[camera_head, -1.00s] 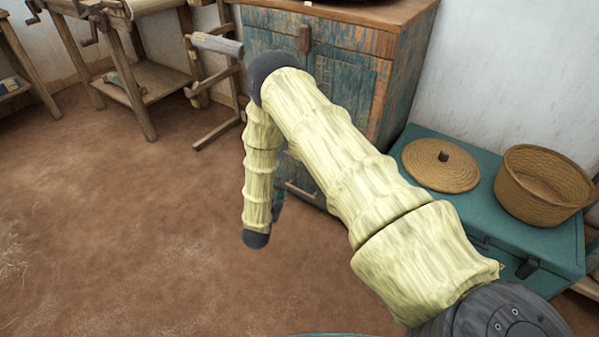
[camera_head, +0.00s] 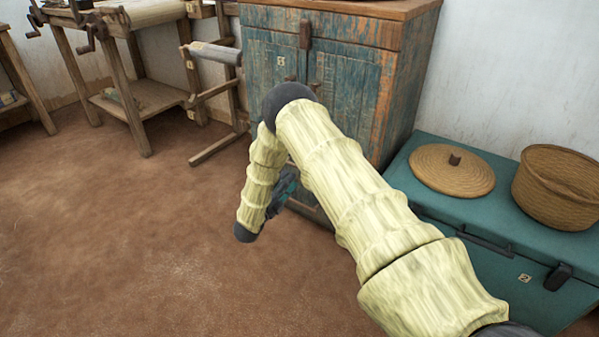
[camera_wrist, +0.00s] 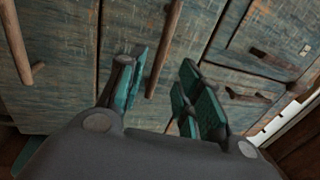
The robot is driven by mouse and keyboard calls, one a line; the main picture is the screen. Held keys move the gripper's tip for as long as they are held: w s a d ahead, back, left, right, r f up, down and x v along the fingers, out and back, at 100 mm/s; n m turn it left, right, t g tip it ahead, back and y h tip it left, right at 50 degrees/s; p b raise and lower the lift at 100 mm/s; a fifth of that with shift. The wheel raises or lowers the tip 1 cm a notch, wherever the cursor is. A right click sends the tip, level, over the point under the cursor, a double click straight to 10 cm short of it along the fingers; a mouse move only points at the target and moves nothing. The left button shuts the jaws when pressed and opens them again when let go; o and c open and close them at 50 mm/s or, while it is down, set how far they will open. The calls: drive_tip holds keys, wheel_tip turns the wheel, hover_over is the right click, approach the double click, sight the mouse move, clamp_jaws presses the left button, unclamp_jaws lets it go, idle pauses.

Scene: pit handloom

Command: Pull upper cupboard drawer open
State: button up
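The cupboard (camera_head: 345,90) is worn blue-green wood with a brown top. My arm covers part of its front in the head view. In the wrist view the cupboard front (camera_wrist: 65,75) fills most of the picture. A long wooden handle (camera_wrist: 166,50) shows between and beyond my fingertips. Two drawer fronts at the right carry short dark handles, one (camera_wrist: 274,59) above the other (camera_wrist: 248,96) in the picture; I cannot tell for certain which is the upper drawer. My gripper (camera_wrist: 163,88) is open and empty, with teal finger pads, and appears apart from the handles.
A teal chest (camera_head: 485,215) stands right of the cupboard, bearing a round woven lid (camera_head: 451,172) and a basket (camera_head: 558,188). A wooden frame with a roller (camera_head: 214,52) and a bench (camera_head: 142,97) stand at the left. The brown floor (camera_head: 130,240) is open.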

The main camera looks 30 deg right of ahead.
drive_tip(key=b+x, duration=0.2)
drive_tip(key=x, duration=0.5)
drive_tip(key=shift+w+d+b, duration=0.15)
drive_tip(key=shift+d+b, duration=0.15)
drive_tip(key=shift+d, duration=0.05)
clamp_jaws()
